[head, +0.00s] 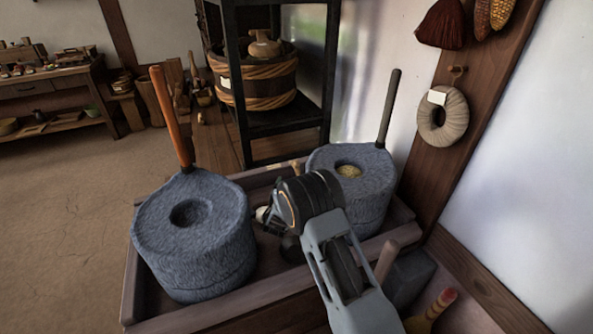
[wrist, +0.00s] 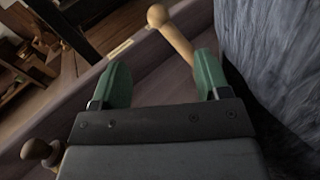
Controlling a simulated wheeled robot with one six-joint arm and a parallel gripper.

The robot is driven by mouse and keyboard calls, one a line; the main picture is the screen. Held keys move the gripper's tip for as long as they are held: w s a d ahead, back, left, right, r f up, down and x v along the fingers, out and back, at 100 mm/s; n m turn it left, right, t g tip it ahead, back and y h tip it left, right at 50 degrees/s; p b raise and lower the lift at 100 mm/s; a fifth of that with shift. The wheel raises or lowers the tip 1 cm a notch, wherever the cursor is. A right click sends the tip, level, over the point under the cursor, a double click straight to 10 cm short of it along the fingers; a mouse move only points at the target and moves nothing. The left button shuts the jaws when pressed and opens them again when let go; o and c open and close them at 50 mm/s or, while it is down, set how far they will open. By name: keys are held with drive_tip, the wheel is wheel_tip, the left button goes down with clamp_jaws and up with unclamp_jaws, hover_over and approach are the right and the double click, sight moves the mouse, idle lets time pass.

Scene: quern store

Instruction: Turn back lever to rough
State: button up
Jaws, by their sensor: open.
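The back lever (head: 296,168) is a pale wooden peg, mostly hidden behind my arm and the right quern in the head view. In the wrist view, a wooden lever with a ball end (wrist: 172,34), apparently this one, rises just beyond my gripper. My gripper (wrist: 161,72) is open, its two green fingers spread. The lever's lower part shows close to the right finger; I cannot tell whether they touch. A pale strip (wrist: 120,48) lies on the tray edge left of the lever. No lettering on it can be read.
The right quern (head: 368,185), also in the wrist view (wrist: 276,70), stands close to my gripper. The left quern (head: 195,245) has an orange handle. Both sit in a wooden tray (head: 235,306). Another peg (head: 386,260) stands at the front. A dark rack (head: 330,75) stands behind.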

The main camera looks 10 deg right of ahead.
sight(296, 166)
drive_tip(key=b+x, duration=0.3)
drive_tip(key=x, duration=1)
drive_tip(key=shift+w+d, duration=0.15)
